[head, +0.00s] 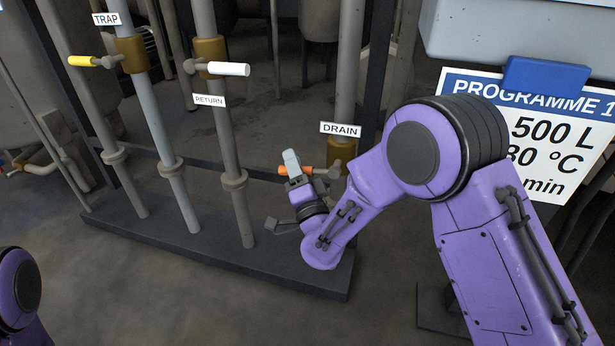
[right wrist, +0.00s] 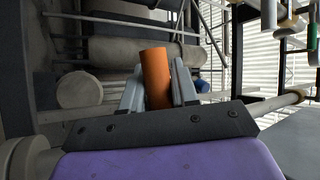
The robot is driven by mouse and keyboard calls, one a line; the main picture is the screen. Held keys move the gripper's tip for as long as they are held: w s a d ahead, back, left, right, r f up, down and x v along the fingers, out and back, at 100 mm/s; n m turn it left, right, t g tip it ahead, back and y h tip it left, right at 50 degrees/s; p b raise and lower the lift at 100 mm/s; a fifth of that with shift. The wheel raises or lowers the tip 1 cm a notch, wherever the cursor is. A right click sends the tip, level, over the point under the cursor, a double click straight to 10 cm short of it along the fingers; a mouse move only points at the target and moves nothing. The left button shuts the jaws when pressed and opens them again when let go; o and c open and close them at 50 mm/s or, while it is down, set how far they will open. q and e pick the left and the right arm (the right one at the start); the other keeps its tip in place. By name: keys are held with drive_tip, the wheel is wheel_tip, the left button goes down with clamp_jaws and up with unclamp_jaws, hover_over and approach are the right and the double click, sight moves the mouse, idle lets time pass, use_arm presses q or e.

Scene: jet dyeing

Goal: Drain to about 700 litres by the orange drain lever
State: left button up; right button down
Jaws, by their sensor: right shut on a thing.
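The orange drain lever (head: 308,170) sticks out to the left from the brass valve (head: 342,153) on the right-hand pipe, under the DRAIN label (head: 340,129). My right gripper (head: 293,166) is shut on its orange handle. In the right wrist view the orange handle (right wrist: 155,76) stands between the two grey fingers. My right forearm hides part of the valve and the pipe below it. My left gripper is out of view; only a purple part of that arm shows at the lower left. No litre reading shows.
The yellow TRAP lever (head: 95,61) and the white RETURN lever (head: 226,69) are on pipes to the left, clear of my gripper. The pipes stand on a dark plinth (head: 200,262). A programme board (head: 550,130) at right, partly hidden by my arm, reads "500 L".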

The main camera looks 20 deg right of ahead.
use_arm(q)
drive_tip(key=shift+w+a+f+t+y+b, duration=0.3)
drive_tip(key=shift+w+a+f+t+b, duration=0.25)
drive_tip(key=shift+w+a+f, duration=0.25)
use_arm(e)
drive_tip(key=shift+r+m+t+h, duration=0.6)
drive_tip(key=shift+r+m+h, duration=0.25)
drive_tip(key=shift+m, duration=0.45)
drive_tip(key=shift+r, duration=0.1)
drive_tip(key=c, duration=0.9)
unclamp_jaws()
drive_tip(key=shift+w+a, duration=0.1)
drive_tip(key=shift+c, duration=0.2)
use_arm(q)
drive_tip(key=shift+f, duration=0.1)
